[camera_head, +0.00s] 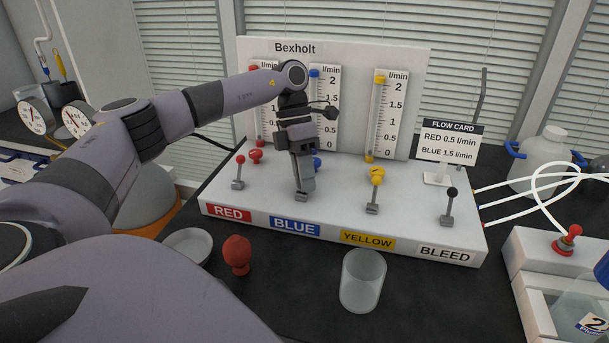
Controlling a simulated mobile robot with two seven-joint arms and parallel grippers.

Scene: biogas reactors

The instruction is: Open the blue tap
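The white Bexholt panel has a row of levers behind labels RED, BLUE, YELLOW and BLEED. My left gripper (304,184) points down over the lever behind the BLUE label (295,226). Only the grey foot (301,198) of that blue tap shows; its lever and any knob are hidden by my gripper. A blue fitting (318,163) shows partly just behind the gripper. The fingers look close together, but I cannot tell whether they grip the lever. The blue flow gauge (326,105) stands behind, with a blue cap near its top. My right gripper is out of view.
The red tap (239,171) stands left of my gripper, the yellow tap (374,194) and bleed tap (450,205) right. A flow card (449,142) reads RED 0.5, BLUE 1.5 l/min. A glass beaker (362,281), red bulb (237,254) and white dish (188,246) stand in front.

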